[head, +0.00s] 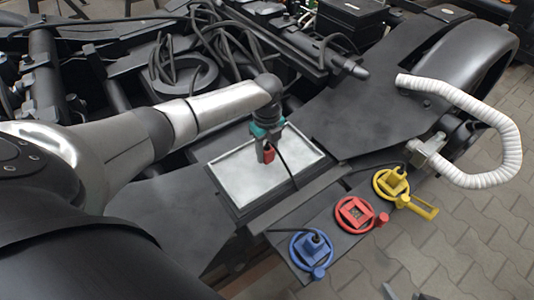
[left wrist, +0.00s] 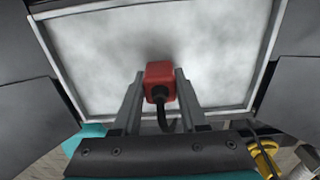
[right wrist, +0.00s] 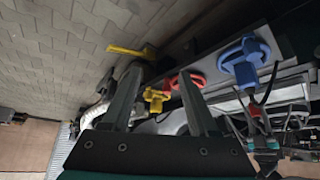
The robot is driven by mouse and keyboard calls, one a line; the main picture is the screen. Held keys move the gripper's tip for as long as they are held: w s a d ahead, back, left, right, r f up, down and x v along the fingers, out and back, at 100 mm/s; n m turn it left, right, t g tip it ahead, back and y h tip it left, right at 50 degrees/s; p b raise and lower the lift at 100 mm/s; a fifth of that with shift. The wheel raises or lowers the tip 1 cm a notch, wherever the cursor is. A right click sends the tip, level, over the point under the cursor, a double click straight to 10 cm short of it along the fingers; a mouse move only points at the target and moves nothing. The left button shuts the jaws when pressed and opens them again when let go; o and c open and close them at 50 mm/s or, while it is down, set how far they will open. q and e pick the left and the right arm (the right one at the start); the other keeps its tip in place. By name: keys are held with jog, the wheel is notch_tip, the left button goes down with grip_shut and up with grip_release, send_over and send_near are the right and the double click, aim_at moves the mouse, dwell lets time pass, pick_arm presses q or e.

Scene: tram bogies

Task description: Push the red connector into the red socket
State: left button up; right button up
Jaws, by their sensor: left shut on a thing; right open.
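My left gripper (head: 267,150) is shut on the red connector (head: 269,155), a small red block with a black cable. It holds the connector over the light metal tray (head: 235,185). In the left wrist view the connector (left wrist: 160,76) sits between the two fingers. The red socket (head: 355,214), a round red ring with a square centre and a side lever, is on the dark plate to the right of the tray, apart from the connector. It also shows in the right wrist view (right wrist: 188,80). My right gripper (right wrist: 160,90) is open and empty.
A blue socket (head: 311,250) and a yellow socket (head: 391,183) flank the red one, each with a connector in it. The yellow lever (head: 418,207) sticks out. A white corrugated hose (head: 500,125) curves at the right. Black cables (head: 185,60) lie behind the tray.

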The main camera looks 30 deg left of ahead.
aim_at(267, 148)
pick_arm(q)
grip_shut()
jog(key=shift+r, duration=0.15)
pick_arm(e)
jog(key=shift+s+d, duration=0.1)
pick_arm(q)
jog(key=shift+r+p, duration=0.45)
jog(key=shift+r, duration=0.15)
notch_tip(267, 148, up, 2)
jog(key=shift+r+p, duration=0.1)
jog(key=shift+p, duration=0.5)
notch_tip(267, 148, up, 6)
jog(key=p, duration=0.3)
jog(key=shift+r, duration=0.25)
notch_tip(267, 148, up, 10)
jog(key=p, duration=0.4)
jog(key=shift+p, duration=0.35)
pick_arm(e)
jog(key=s+d+f+g, duration=0.2)
jog(key=s+f, duration=0.1)
jog(key=f, duration=0.5)
jog(key=s+d+f+g+h, duration=0.1)
jog(key=s+f, duration=0.3)
jog(key=f, duration=0.5)
jog(key=shift+d+g, duration=0.45)
jog(key=shift+g, duration=0.05)
pick_arm(q)
jog(key=shift+f, duration=0.1)
